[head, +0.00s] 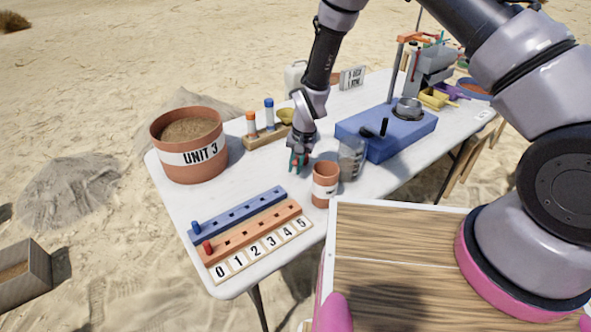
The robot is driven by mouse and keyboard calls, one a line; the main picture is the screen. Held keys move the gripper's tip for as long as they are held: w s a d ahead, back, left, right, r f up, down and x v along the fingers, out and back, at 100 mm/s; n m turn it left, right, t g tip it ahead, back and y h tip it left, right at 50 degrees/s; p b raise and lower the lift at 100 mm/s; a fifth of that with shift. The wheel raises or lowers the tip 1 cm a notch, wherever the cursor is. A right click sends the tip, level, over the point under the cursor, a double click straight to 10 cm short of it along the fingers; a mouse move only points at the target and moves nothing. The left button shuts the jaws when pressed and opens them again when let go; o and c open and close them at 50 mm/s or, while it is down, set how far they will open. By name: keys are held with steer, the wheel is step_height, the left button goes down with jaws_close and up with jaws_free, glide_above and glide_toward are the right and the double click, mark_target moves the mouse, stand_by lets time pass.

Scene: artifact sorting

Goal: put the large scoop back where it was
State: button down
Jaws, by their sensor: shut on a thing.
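My gripper (298,163) is in the head view, pointing down over the white table between the wooden rack and a small terracotta cup. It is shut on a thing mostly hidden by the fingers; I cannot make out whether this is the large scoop. Teal and a little red show at the fingertips. A yellow scoop (437,99) and a purple scoop (452,91) lie at the back right of the table; I cannot tell which scoop is the large one. An olive-yellow bowl-shaped thing (286,115) shows behind my gripper, at the rack's right end.
The UNIT 3 bucket (190,158) of sand stands left. The terracotta cup (325,186) and clear beaker (352,160) stand close right of my gripper. A blue platform (400,142) is beyond. Blue and orange peg strips (252,230) lie in front. The white table (180,193) has some bare room.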

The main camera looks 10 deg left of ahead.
steer(key=shift+f, duration=0.7)
steer(key=shift+f, duration=0.1)
steer(key=c, duration=0.8)
jaws_free()
steer(key=shift+c, duration=0.2)
step_height(320, 180, up, 12)
steer(key=d, duration=0.2)
steer(key=shift+s, duration=0.2)
